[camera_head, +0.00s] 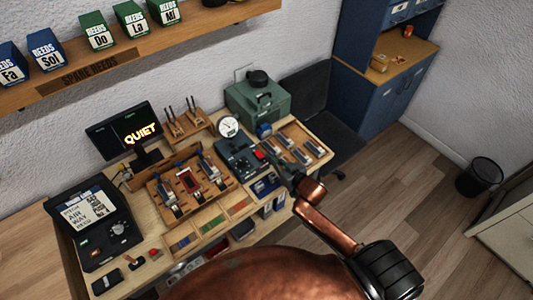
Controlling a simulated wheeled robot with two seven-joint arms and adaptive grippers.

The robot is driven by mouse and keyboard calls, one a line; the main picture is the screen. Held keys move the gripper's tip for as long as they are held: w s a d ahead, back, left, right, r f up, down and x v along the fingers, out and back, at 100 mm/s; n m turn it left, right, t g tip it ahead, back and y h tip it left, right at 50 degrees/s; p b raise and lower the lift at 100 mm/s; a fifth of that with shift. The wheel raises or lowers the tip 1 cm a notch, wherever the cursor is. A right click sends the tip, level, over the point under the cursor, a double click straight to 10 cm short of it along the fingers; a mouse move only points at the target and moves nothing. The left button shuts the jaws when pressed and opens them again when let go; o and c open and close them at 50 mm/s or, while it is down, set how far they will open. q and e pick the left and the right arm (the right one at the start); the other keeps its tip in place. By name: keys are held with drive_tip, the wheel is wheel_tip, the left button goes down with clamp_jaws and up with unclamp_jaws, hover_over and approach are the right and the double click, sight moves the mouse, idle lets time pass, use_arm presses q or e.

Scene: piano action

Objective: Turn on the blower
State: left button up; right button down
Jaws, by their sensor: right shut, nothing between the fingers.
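A green box-like machine (262,108) with a black round cap stands at the back of the bench; it may be the blower, but I see no label. In front of it is a dark blue unit (236,157) with a white round gauge (228,126) above it and a small red part (260,154) at its right side. My right gripper (281,168) is shut and empty, just right of and close to the blue unit; I cannot tell whether it touches it. It hides part of the bench there. My left gripper is out of view.
A screen reading QUIET (140,132) stands at the back left. A wooden rack (160,186) holds reed parts. A black console (95,225) sits at the front left. More reed parts lie in a tray (318,146) at right. A shelf with boxes (130,48) hangs above.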

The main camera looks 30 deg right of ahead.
drive_tip(key=v, duration=0.6)
drive_tip(key=shift+s+f, duration=0.2)
drive_tip(key=shift+f, duration=0.2)
drive_tip(key=s+f+g+h, duration=0.1)
drive_tip(key=s+f+g, duration=0.25)
drive_tip(key=s, duration=0.55)
drive_tip(key=s+f+m+g+h, duration=0.1)
drive_tip(key=s+f+g, duration=0.25)
drive_tip(key=s, duration=0.55)
drive_tip(key=s+f+g+h, duration=0.1)
drive_tip(key=s+f+g, duration=0.25)
drive_tip(key=s, duration=0.55)
wheel_tip(320, 180, down, 33)
drive_tip(key=s+a+g+b, duration=0.1)
drive_tip(key=s+g+b, duration=0.1)
drive_tip(key=b, duration=0.2)
drive_tip(key=s+f+b, duration=0.2)
drive_tip(key=s+f, duration=1.7)
drive_tip(key=shift+f+n+g+y, duration=0.2)
drive_tip(key=shift+n+g+y, duration=0.2)
drive_tip(key=shift+g, duration=0.05)
